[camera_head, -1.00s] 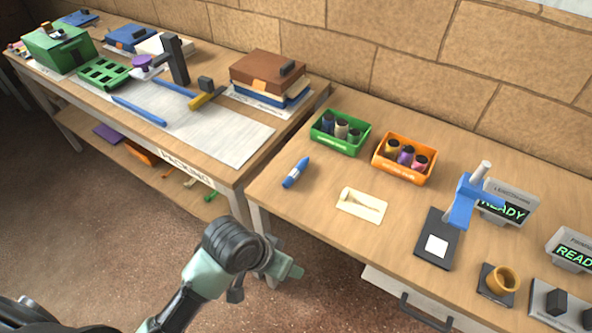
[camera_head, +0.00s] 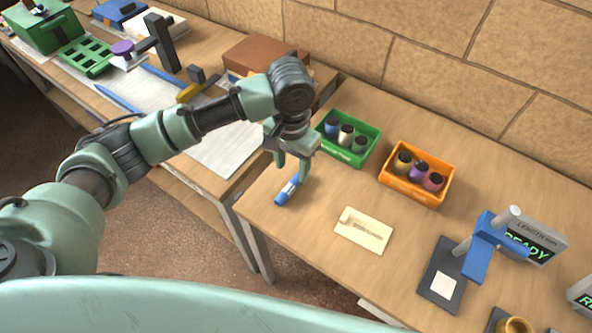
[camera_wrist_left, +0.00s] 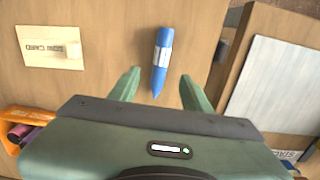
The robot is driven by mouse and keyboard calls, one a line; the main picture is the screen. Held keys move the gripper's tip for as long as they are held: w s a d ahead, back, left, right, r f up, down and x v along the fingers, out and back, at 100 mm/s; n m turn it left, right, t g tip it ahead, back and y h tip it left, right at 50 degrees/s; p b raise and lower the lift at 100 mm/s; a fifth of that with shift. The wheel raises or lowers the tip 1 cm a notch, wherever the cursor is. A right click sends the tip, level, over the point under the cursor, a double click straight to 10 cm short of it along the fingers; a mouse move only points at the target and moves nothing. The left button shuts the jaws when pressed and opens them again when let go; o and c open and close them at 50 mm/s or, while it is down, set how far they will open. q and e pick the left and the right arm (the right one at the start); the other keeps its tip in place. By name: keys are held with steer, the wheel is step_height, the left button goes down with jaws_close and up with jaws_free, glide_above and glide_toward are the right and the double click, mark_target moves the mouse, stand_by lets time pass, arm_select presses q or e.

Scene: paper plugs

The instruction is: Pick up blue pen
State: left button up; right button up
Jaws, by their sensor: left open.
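The blue pen (camera_head: 288,190) lies on the right-hand wooden table near its left edge. It has a pale label band on its middle. In the left wrist view the blue pen (camera_wrist_left: 162,60) points its tapered tip toward the gap between my fingers. My left gripper (camera_head: 290,172) is above the table at the pen, fingers pointing down and partly covering the pen's far end. In the left wrist view my left gripper (camera_wrist_left: 157,90) is open, with nothing held between the fingers. My right gripper is not in view.
A green bin (camera_head: 352,155) and an orange bin (camera_head: 437,197) with spools stand behind and right of the pen. A blue-armed device (camera_head: 482,250) stands farther right. The packing table (camera_head: 222,160) is at left.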

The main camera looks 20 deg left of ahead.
mark_target(291, 185)
arm_select(q)
steer(key=shift+s+f, duration=0.75)
steer(key=shift+s, duration=0.05)
steer(key=shift+w+a+f+p, duration=0.1)
steer(key=shift+w+f+p, duration=0.05)
steer(key=shift+f, duration=0.45)
steer(key=shift+w+a+f+p, duration=0.1)
steer(key=shift+f+p, duration=0.05)
steer(key=shift+f, duration=0.4)
steer(key=f, duration=0.2)
steer(key=shift+w+f, duration=0.25)
steer(key=shift+f, duration=0.05)
steer(key=shift+s+f, duration=0.1)
steer(key=shift+f, duration=0.1)
jaws_close()
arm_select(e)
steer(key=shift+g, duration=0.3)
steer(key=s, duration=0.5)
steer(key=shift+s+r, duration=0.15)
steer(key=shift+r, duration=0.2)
